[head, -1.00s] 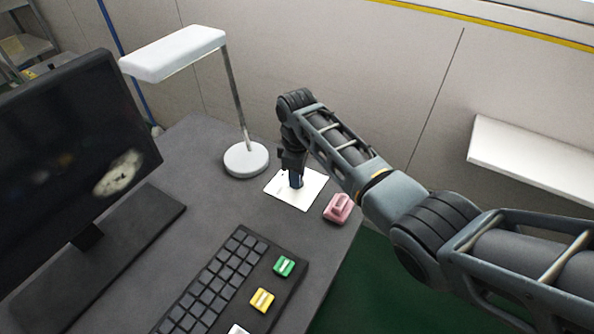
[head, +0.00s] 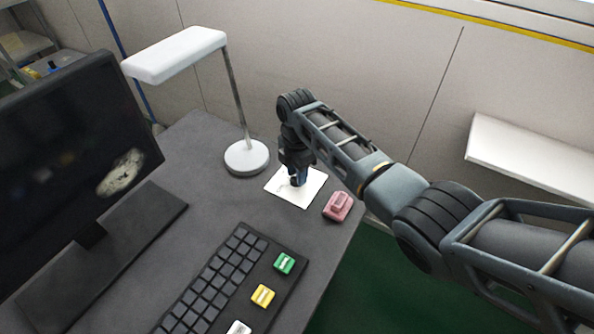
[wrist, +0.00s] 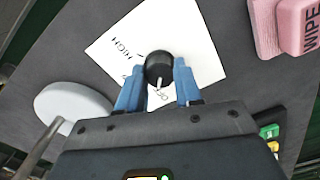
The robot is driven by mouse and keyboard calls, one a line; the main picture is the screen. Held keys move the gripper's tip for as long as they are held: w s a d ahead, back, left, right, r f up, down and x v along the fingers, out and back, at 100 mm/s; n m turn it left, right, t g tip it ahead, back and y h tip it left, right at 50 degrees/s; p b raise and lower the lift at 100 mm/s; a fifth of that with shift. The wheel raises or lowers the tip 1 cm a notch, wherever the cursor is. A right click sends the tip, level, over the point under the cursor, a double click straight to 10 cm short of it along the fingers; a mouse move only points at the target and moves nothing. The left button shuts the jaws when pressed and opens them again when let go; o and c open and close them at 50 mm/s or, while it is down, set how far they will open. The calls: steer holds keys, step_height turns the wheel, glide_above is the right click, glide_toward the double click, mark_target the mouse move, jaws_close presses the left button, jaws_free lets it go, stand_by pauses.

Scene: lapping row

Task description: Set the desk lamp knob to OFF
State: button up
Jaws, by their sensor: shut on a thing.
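The desk lamp knob (wrist: 159,67) is a round black dial with a white pointer line, standing on a white label plate (wrist: 200,30). In the wrist view its pointer faces down the picture, toward the printed word OFF, roughly in line with it. The word HIGH is printed up and left of the knob. My gripper (wrist: 160,72) has its blue fingers on either side of the knob, shut on it. In the head view my gripper (head: 297,178) is over the plate (head: 311,190) and hides the knob. The white desk lamp (head: 247,157) stands just left of it.
A pink block marked WIPE (wrist: 283,27) lies beside the plate, and also shows in the head view (head: 337,206). A keyboard (head: 215,280) with green and yellow blocks by it is nearer. A monitor (head: 70,160) stands at left.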

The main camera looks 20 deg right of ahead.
steer(key=shift+n, duration=1.1)
steer(key=o, duration=1)
steer(key=shift+o, duration=0.2)
steer(key=shift+r, duration=0.1)
steer(key=shift+r, duration=3.85)
